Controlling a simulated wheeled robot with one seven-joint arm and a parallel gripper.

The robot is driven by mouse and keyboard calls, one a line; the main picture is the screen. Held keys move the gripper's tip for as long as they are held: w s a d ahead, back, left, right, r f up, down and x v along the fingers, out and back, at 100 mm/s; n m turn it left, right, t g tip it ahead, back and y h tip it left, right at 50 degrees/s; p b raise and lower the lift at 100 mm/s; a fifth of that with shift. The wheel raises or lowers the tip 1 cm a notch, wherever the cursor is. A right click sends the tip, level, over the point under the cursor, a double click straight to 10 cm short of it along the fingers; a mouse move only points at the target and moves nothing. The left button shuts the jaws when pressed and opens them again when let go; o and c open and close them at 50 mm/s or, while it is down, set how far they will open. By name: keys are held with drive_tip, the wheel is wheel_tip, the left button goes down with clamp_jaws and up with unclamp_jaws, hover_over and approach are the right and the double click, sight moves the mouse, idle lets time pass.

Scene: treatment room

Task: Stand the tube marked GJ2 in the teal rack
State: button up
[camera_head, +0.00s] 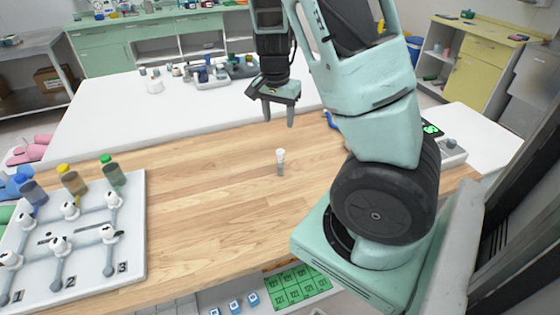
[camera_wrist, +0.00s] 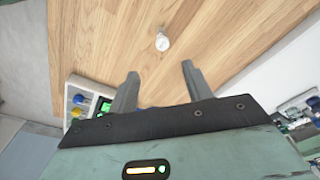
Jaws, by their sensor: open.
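A small clear tube with a white cap (camera_head: 280,161) stands upright on the wooden tabletop (camera_head: 220,175); any marking on it is too small to read. It also shows in the wrist view, cap toward the camera (camera_wrist: 162,42), ahead of and roughly between the fingertips, apart from them. My gripper (camera_head: 279,114) is open and empty, pointing down above and behind the tube in the head view. It also shows in the wrist view (camera_wrist: 160,73). I cannot make out a teal rack for certain in either view.
A white board with levers and bottles (camera_head: 125,260) lies at left. A green gridded tray (camera_head: 290,287) and small blue-topped items sit below the front edge. A white table (camera_head: 110,105) with a tray of items stands behind. The wood around the tube is clear.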

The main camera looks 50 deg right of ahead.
sight(280, 151)
drive_tip(key=f, duration=0.3)
drive_tip(key=f+b, duration=0.1)
drive_tip(key=f, duration=0.3)
drive_tip(key=d+f, duration=0.1)
drive_tip(key=f, duration=0.3)
drive_tip(key=shift+w+d+f+b, duration=0.1)
drive_tip(key=shift+w+b, duration=0.1)
drive_tip(key=shift+b, duration=0.2)
drive_tip(key=shift+w+d+f, duration=0.1)
drive_tip(key=shift+d+f, duration=0.1)
drive_tip(key=shift+f, duration=0.65)
drive_tip(key=shift+w+d+f, duration=0.1)
drive_tip(key=shift+d+f, duration=0.05)
drive_tip(key=shift+f, duration=0.7)
drive_tip(key=shift+w+d+f, duration=0.1)
drive_tip(key=shift+d+f, duration=0.1)
drive_tip(key=shift+f, duration=0.65)
clamp_jaws()
